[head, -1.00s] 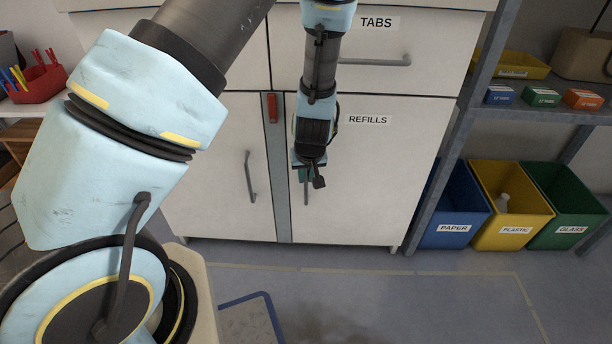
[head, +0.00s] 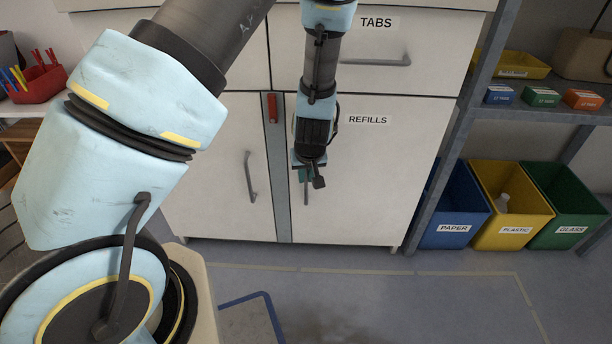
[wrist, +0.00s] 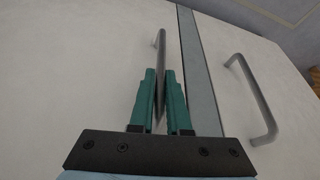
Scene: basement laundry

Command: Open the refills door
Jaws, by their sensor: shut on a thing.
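The refills door (head: 375,185) is the white right-hand door of the cabinet, under the REFILLS label, and it looks closed. Its grey bar handle (head: 306,190) is mostly hidden behind my gripper (head: 308,172) in the head view. In the wrist view the refills door (wrist: 70,70) fills the left side. There the green fingers of my gripper (wrist: 161,100) stand on both sides of the handle (wrist: 160,50) and are shut on it.
The left door has its own bar handle (head: 250,175), also in the wrist view (wrist: 255,95). A red piece (head: 272,107) sits on the grey strip between the doors. The TABS drawer (head: 400,50) is above. Blue, yellow and green bins (head: 515,232) stand right. The floor in front is mostly clear.

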